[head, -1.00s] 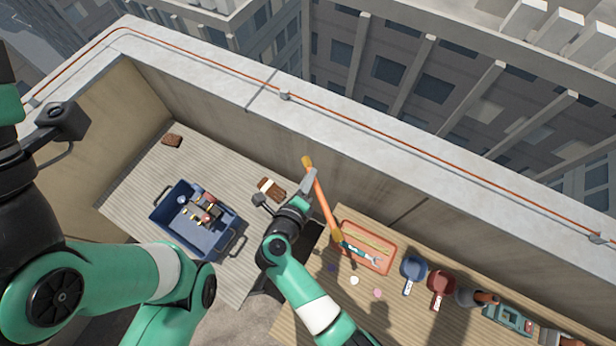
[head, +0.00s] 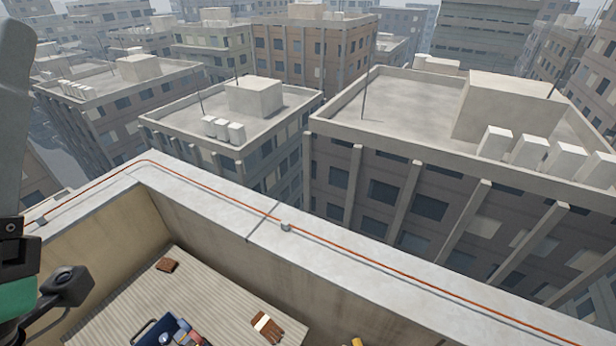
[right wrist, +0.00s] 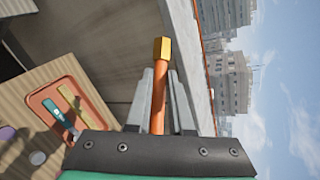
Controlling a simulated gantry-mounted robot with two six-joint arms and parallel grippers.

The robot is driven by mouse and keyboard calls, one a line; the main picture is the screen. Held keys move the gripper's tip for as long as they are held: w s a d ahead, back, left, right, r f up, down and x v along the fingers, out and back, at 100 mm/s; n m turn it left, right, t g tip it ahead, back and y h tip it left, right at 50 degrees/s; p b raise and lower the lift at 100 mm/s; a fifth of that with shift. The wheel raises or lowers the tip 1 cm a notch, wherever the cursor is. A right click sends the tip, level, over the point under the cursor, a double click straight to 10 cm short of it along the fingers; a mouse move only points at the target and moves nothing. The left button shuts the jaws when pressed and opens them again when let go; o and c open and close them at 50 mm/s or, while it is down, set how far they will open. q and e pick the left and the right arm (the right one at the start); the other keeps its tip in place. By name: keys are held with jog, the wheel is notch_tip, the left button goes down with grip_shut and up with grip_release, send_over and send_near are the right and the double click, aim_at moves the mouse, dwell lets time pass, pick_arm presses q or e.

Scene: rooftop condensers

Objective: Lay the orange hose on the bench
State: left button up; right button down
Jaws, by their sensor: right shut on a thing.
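In the right wrist view my right gripper (right wrist: 161,78) is shut on the orange hose (right wrist: 158,106). The hose's brass-coloured end (right wrist: 162,50) sticks out past the fingertips. The wooden bench (right wrist: 18,122) lies to the left of the gripper in that view, and the hose is apart from it. In the head view the right gripper is out of frame; only a small yellow tip (head: 357,342), probably the hose end, shows at the bottom edge. Part of my left gripper (head: 15,110) shows at the left edge; its opening is hidden.
An orange tray (right wrist: 103,116) with a teal-handled tool sits on the bench. In the head view a ribbed surface (head: 215,300) carries a blue bin (head: 150,328), brown brush-like block (head: 266,327) and brown block (head: 167,265). A parapet (head: 330,270) with a thin orange line borders the roof.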

jog(key=s+d+r, duration=0.5)
jog(key=s+d, duration=0.3)
notch_tip(320, 180, up, 11)
jog(key=w+n+y, duration=0.1)
jog(key=w, duration=0.1)
jog(key=shift+a+n+t+y, duration=0.2)
jog(key=shift+n+t+y, duration=0.2)
jog(key=shift+f, duration=0.1)
